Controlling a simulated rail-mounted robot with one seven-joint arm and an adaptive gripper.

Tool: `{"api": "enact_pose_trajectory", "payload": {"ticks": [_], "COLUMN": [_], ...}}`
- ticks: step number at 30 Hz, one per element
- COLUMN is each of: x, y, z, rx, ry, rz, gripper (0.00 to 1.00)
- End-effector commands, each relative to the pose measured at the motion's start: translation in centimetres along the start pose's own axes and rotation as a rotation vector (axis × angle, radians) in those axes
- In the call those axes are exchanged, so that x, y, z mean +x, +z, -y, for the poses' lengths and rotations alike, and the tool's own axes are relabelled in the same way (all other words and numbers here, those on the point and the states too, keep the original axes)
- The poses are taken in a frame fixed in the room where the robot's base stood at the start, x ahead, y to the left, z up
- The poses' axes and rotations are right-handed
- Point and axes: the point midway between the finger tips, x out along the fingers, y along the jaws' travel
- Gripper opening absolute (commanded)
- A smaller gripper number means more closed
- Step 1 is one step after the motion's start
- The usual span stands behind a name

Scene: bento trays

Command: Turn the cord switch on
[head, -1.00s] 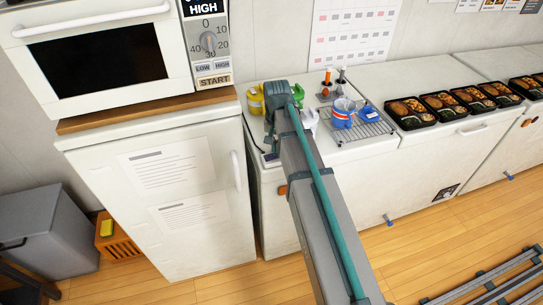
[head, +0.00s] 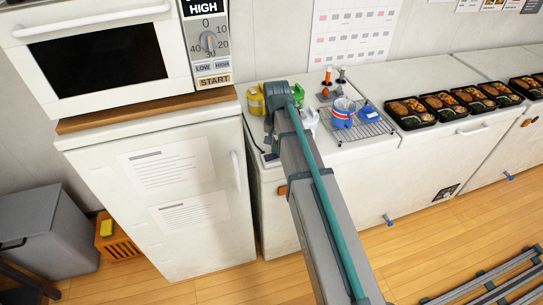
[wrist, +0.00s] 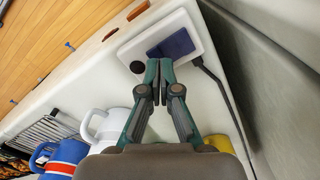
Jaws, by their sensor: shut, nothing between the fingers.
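The cord switch is a white box with a dark blue panel (wrist: 178,43) and a round black spot beside it. A black cord (wrist: 213,80) leaves one of its corners. It lies on the white counter near its edge. In the head view the switch (head: 270,159) shows small beside my arm. My gripper (wrist: 159,68) is shut and empty. Its fingertips point at the switch and overlap its near edge in the wrist view, close to the blue panel. I cannot tell whether they touch it. In the head view my arm hides the fingertips.
White and blue-red mugs (wrist: 66,155) stand behind my gripper. A wire rack (head: 362,132) is on the counter, with bento trays (head: 407,113) further right. A tall white cabinet (head: 120,230) stands left of the counter. A grey wall-like surface (wrist: 262,70) borders the cord side.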

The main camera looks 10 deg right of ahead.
Motion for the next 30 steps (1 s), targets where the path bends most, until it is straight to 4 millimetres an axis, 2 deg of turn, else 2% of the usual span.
{"api": "enact_pose_trajectory", "payload": {"ticks": [30], "x": [1.4], "y": [0.0], "z": [0.0], "rx": [0.0], "ry": [0.0], "rz": [0.0], "gripper": [0.0]}}
